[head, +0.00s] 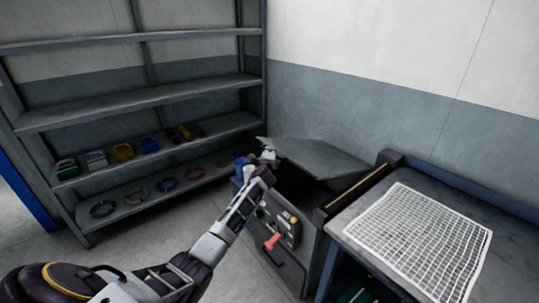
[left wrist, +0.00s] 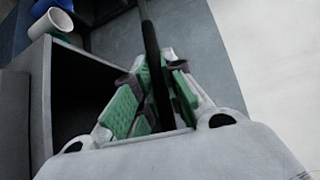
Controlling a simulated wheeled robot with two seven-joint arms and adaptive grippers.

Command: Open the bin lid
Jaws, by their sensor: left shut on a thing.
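The bin (head: 290,265) is a dark grey box against the wall. Its flat grey lid (head: 315,157) is raised at a slant, and a dark opening shows beneath it. My left gripper (head: 267,157) is at the lid's left front edge. In the left wrist view, the green-padded fingers (left wrist: 158,88) are shut on the lid's thin dark edge (left wrist: 150,45). The bin's dark inside shows to the left there, below its grey rim (left wrist: 42,105). My right gripper is in neither view.
A worktable (head: 350,215) with a white net (head: 425,235) stands right of the bin. A blue cup (left wrist: 62,4) and a white cup (left wrist: 50,23) are by the bin's corner. A red handle (head: 272,241) projects in front.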

